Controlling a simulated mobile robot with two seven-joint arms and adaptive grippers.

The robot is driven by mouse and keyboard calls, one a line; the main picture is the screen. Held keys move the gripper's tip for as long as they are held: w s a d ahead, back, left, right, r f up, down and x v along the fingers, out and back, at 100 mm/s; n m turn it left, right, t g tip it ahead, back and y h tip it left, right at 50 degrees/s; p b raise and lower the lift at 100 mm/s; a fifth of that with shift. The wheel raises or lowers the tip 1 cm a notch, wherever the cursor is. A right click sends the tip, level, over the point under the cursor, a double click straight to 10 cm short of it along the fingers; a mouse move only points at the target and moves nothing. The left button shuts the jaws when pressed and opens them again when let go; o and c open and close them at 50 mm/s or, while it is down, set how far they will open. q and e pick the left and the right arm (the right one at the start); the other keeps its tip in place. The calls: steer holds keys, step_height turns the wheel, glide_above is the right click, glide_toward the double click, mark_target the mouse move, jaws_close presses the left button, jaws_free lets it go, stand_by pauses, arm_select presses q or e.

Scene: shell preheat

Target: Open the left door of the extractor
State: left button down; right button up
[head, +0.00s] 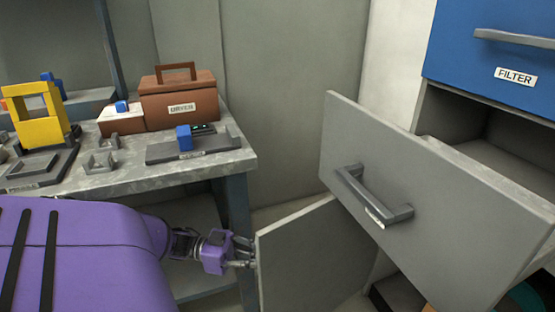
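A grey cabinet at the right has a large slanted front panel (440,215) with a bar handle (372,198) that carries a small white label. Below and left of it, a plain grey door panel (310,262) stands swung out. I cannot tell which of these is the task's left door. My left gripper (246,252), purple with grey fingers, is at the free left edge of the lower panel. Its fingers look spread apart, with the tips at or just behind that edge; contact is unclear. My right gripper is not in view.
A blue drawer front (490,50) labelled FILTER is above the open cabinet. A workbench (100,180) at the left holds a yellow frame (42,112), a brown toolbox (180,102) and a grey block with a blue part (184,138). Its leg (238,210) stands near my gripper.

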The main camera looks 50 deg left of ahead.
arm_select(q)
steer(key=shift+s+a+f, duration=0.2)
steer(key=shift+s+a, duration=0.05)
steer(key=c, duration=1.8)
jaws_free()
steer(key=shift+s, duration=0.1)
steer(key=shift+o, duration=0.2)
steer(key=shift+a, duration=0.1)
steer(key=shift+r, duration=0.15)
steer(key=v, duration=1.1)
steer(key=shift+s+a, duration=0.25)
steer(key=shift+a, duration=0.1)
steer(key=shift+s+d, duration=0.1)
